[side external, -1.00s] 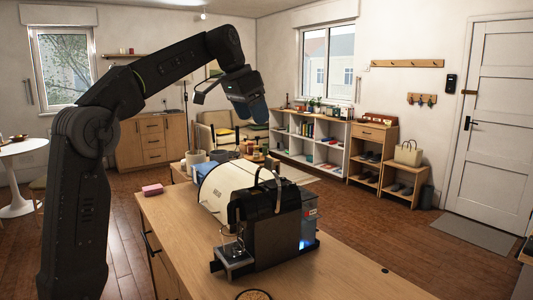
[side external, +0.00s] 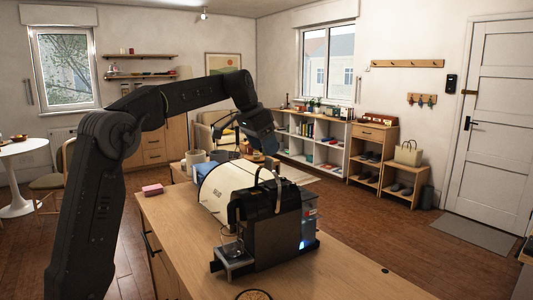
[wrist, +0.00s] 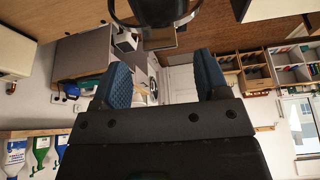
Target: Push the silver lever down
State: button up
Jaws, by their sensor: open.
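A black coffee machine (side external: 268,228) stands on the wooden counter.
A cream rounded bin (side external: 222,188) stands right behind the machine on the counter (side external: 330,275). A pink sponge (side external: 153,190) lies at the counter's left edge. A glass cup (side external: 233,248) stands on the machine's drip tray.

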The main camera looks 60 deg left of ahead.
jog(key=shift+x, duration=1.35)
jog(key=shift+c, duration=0.2)
grip_shut()
jog(key=shift+s, duration=0.1)
jog(key=shift+s, duration=0.1)
